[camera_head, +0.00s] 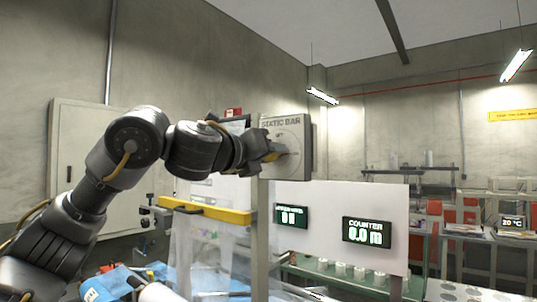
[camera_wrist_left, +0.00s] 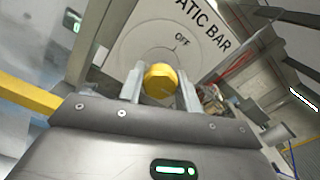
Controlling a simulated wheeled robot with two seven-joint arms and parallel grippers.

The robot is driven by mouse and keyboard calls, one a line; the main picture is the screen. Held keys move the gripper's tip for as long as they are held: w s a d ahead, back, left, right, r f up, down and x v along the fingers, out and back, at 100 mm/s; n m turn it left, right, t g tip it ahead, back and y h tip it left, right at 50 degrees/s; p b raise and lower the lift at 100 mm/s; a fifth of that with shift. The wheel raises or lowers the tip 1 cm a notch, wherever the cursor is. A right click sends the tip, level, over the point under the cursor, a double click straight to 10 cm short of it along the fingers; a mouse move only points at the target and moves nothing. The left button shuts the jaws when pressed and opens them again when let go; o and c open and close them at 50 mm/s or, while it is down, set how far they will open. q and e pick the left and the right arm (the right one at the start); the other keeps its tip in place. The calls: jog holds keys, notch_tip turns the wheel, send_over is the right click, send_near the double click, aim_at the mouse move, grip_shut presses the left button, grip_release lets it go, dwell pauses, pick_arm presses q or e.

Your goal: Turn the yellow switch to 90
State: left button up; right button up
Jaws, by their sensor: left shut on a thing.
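The yellow switch (camera_wrist_left: 160,80) is a round knob on a grey box labelled STATIC BAR (camera_head: 304,146). In the left wrist view its dial plate shows the word OFF above the knob. My left gripper (camera_wrist_left: 161,88) is shut on the knob, with one finger on each side of it. In the head view my left arm reaches in from the left and the gripper (camera_head: 272,150) meets the front of the box. The knob is mostly hidden there, with a bit of yellow showing. The marks for the other settings cannot be read. My right gripper is not in view.
The box sits on a grey post (camera_head: 260,240). A yellow bar (camera_head: 205,210) with clear film below extends left of it. A white panel with a counter display (camera_head: 366,232) stands to the right. A blue cloth (camera_head: 115,283) lies at lower left.

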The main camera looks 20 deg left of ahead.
pick_arm(q)
jog(key=shift+a+r, duration=0.1)
jog(key=shift+r, duration=0.1)
jog(key=o, duration=1)
jog(key=shift+w+f, duration=0.1)
jog(key=shift+f, duration=0.05)
jog(key=shift+c, duration=0.2)
jog(key=b+v, duration=0.5)
jog(key=v, duration=0.6)
jog(key=shift+f, duration=0.1)
